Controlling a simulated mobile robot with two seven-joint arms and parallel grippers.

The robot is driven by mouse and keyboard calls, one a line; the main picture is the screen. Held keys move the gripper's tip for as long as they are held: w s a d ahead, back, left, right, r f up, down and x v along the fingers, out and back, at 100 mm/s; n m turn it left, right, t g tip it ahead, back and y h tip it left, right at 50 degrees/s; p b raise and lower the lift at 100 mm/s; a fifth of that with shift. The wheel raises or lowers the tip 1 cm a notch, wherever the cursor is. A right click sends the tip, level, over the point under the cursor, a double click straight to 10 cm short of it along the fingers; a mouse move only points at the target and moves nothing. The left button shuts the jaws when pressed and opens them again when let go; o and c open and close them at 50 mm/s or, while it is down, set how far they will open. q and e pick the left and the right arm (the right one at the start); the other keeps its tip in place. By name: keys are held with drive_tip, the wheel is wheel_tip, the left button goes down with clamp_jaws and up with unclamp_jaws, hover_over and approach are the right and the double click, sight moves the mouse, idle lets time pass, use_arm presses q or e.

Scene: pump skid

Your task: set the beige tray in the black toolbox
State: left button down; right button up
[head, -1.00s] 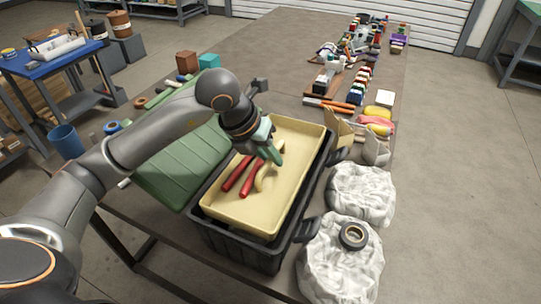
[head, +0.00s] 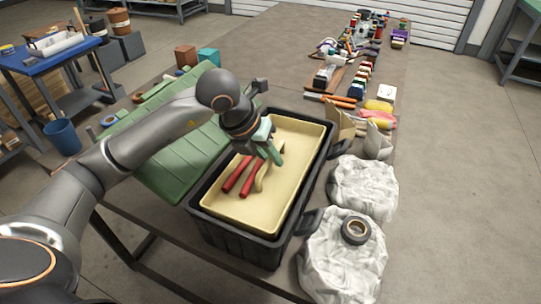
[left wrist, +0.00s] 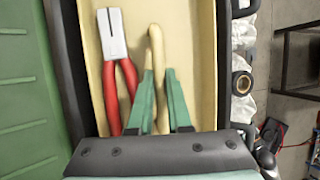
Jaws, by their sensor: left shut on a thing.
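The beige tray (head: 300,150) lies inside the black toolbox (head: 238,240), its rim about level with the toolbox's rim. It also shows in the left wrist view (left wrist: 195,40). A curved beige handle (left wrist: 156,45) crosses the tray's middle. My left gripper (head: 270,155), with green fingers, is shut on this handle from above; its fingertips (left wrist: 160,78) sit on either side of it. Red-handled pliers (head: 238,175) lie in the tray beside the handle. Whether the tray rests on the toolbox's bottom or supports is hidden. My right gripper is not in view.
Two crumpled white bags (head: 362,190) lie to the right, the nearer one with a black tape roll (head: 356,231). Tools and coloured items crowd the table's far right; its far middle (head: 270,50) is clear.

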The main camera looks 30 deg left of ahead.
use_arm(q)
drive_tip(key=shift+f+b, duration=0.35)
drive_tip(key=shift+f, duration=0.05)
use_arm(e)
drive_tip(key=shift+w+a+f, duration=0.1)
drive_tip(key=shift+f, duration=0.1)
use_arm(q)
drive_tip(key=shift+s+d+f, duration=0.1)
drive_tip(key=shift+f, duration=0.2)
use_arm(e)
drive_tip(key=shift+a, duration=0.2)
use_arm(q)
drive_tip(key=c, duration=0.8)
unclamp_jaws()
drive_tip(key=shift+o, duration=0.2)
drive_tip(key=shift+s+f, duration=0.1)
drive_tip(key=shift+f, duration=0.05)
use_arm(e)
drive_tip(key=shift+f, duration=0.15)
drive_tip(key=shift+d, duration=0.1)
